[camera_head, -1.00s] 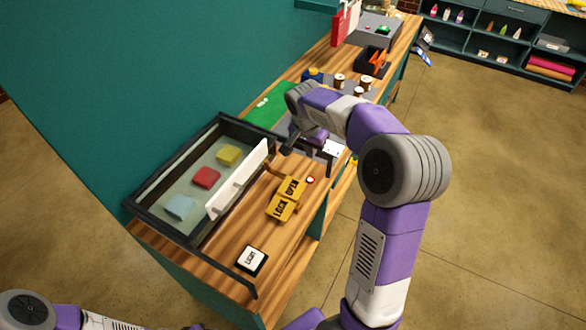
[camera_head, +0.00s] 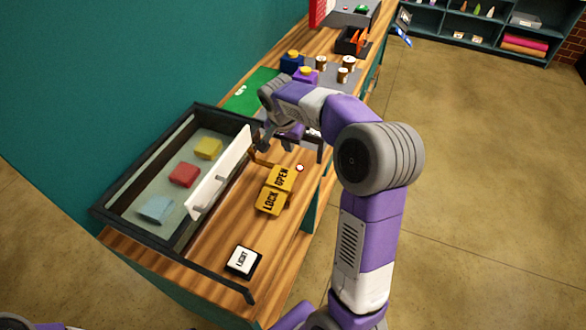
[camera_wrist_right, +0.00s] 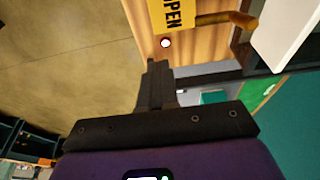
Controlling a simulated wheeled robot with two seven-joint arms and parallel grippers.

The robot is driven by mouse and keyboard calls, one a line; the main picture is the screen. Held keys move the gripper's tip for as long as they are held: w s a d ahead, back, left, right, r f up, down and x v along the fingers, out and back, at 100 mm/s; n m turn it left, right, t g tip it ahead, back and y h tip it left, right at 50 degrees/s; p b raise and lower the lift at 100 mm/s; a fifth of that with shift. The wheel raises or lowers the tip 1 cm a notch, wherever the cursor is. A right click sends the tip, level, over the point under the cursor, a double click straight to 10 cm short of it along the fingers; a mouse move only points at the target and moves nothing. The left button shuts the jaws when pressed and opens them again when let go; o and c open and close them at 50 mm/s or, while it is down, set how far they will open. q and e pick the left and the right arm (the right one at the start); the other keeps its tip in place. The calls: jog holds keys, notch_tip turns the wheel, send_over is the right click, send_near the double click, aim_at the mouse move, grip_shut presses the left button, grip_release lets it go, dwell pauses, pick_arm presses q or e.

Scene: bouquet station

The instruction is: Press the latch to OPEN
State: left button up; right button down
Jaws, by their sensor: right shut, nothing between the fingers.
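The yellow latch has an OPEN plate (camera_head: 281,177) and a LOCK plate (camera_head: 269,202) on the wooden counter. I cannot tell which plate is lower. Part of the OPEN plate (camera_wrist_right: 179,14) shows at the top of the right wrist view. A small red-rimmed white dot (camera_head: 300,168) sits beside the OPEN end; it also shows in the wrist view (camera_wrist_right: 166,43). My right gripper (camera_head: 264,146) is shut and empty, just beyond the OPEN end and apart from it. Its fingers (camera_wrist_right: 157,78) point toward the latch in the wrist view. My left gripper is out of view.
Left of the latch is a dark-framed case (camera_head: 117,218) holding yellow, red and blue blocks, with a white panel (camera_head: 221,172) along its near side. A LIGHT switch (camera_head: 242,260) lies nearer. Jars (camera_head: 346,63) and a dark box (camera_head: 352,40) stand farther along the counter.

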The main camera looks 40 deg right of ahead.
aim_at(293, 172)
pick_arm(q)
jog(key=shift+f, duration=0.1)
pick_arm(e)
jog(key=x, duration=1.4)
jog(key=shift+d, duration=0.1)
